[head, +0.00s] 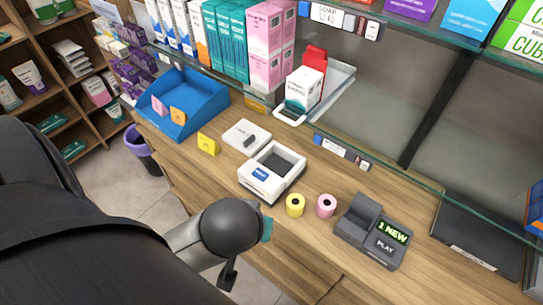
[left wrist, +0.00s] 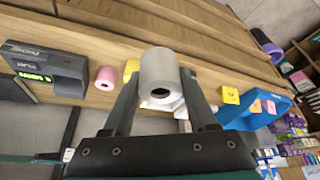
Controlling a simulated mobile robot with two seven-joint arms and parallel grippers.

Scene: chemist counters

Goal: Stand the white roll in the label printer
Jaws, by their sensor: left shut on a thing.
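The white roll (left wrist: 160,68) is between the two fingers of my left gripper (left wrist: 160,84) in the left wrist view, with its dark core hole facing the camera. The gripper is shut on it. In the head view my own arm hides the roll and the fingers. The label printer (head: 259,183) is a white box with an open dark well, standing on the wooden counter beyond my left wrist. In the left wrist view the roll and fingers cover most of it. My right gripper is in neither view.
A yellow roll (head: 295,205) and a pink roll (head: 326,206) stand right of the printer, then a dark card terminal (head: 374,232). A white device (head: 246,136) and a yellow block (head: 208,144) are to its left, near a blue tray (head: 205,118). A glass shelf (head: 405,178) overhangs behind.

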